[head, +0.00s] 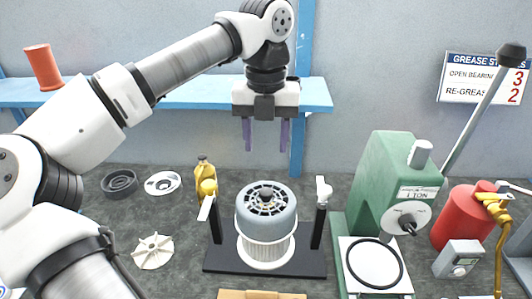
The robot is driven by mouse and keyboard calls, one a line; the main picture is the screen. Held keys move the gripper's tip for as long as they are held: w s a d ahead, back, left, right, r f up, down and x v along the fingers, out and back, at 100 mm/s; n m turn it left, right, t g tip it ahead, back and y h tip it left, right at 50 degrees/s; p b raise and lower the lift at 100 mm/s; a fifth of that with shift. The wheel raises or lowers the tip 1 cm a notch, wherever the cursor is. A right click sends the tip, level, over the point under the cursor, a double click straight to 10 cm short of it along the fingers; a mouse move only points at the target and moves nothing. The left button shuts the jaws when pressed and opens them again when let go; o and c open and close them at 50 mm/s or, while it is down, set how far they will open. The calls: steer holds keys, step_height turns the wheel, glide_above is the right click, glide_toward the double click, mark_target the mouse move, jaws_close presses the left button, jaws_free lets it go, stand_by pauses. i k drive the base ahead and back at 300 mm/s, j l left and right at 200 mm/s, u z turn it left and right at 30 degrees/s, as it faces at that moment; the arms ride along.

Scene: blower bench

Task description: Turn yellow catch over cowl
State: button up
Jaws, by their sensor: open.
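The grey cowl (266,212), with a dark slotted top, sits over a white ribbed body on a black base (265,262) between two black posts. The left post carries a pale flat catch arm (206,208) with a yellow knob (208,187); this looks like the yellow catch. Its arm points toward the front, beside the cowl and not over it. The right post has a white catch (323,190), which also appears clear of the cowl. My gripper (266,142) is open and empty, pointing down high above the cowl, its two purple fingers apart.
A yellow bottle (204,167) stands close behind the left post. A green press (385,185) rises to the right, with a red can (463,215) beyond. A white impeller (153,251) and two round parts lie on the left. A blue shelf (190,97) runs behind my gripper.

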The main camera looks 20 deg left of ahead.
mark_target(208, 186)
steer(key=k+j+u, duration=0.2)
steer(key=k, duration=0.25)
steer(key=k+j+u, duration=0.2)
steer(key=k, duration=0.3)
steer(key=j, duration=0.1)
